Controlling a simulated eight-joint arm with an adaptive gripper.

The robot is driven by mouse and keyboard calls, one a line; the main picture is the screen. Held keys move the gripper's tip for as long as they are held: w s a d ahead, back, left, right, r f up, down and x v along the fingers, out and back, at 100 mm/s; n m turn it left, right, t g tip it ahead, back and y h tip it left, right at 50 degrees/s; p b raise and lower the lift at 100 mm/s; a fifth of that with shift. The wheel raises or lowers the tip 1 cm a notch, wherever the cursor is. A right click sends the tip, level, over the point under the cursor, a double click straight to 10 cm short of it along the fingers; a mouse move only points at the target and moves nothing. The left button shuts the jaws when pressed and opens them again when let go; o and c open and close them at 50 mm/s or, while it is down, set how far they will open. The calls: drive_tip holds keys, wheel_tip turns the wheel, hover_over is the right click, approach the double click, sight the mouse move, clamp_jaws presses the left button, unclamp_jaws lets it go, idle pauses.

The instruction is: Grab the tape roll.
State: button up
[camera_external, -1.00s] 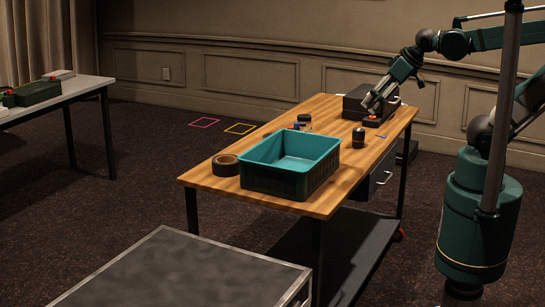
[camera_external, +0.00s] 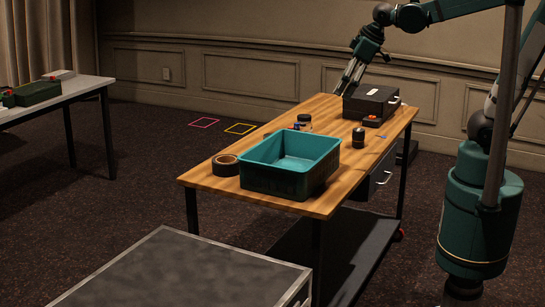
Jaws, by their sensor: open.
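The tape roll (camera_external: 225,165) is dark with a brownish top. It lies flat at the front left of the wooden table (camera_external: 335,205), close beside the left side of the teal bin. My gripper (camera_external: 347,85) is over the far end of the table, near the black case and well away from the tape roll. It points down, is open, and I see nothing in it. Its fingertips are small in this view.
The open teal bin (camera_external: 290,178) looks empty. A black case (camera_external: 371,101), a dark cylinder (camera_external: 358,137), a small jar (camera_external: 304,122) and a red-buttoned box (camera_external: 373,121) stand farther back. A grey-topped case (camera_external: 185,270) is in front.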

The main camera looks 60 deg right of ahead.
drive_tip(key=w+a+n+g+p, duration=0.1)
drive_tip(key=w+a+n+p, duration=0.2)
drive_tip(key=w, duration=0.7)
drive_tip(key=n+g+p, duration=0.3)
drive_tip(key=n+g, duration=0.1)
drive_tip(key=n, duration=0.6)
hover_over(227, 159)
drive_tip(key=f, duration=1.9)
drive_tip(key=shift+s+f, duration=0.1)
drive_tip(key=shift+s, duration=0.15)
drive_tip(key=shift+w+a+f, duration=0.15)
drive_tip(key=shift+a+f, duration=0.05)
drive_tip(key=shift+f, duration=0.2)
drive_tip(key=shift+f, duration=0.1)
drive_tip(key=shift+f, duration=1.15)
drive_tip(key=shift+f, duration=0.15)
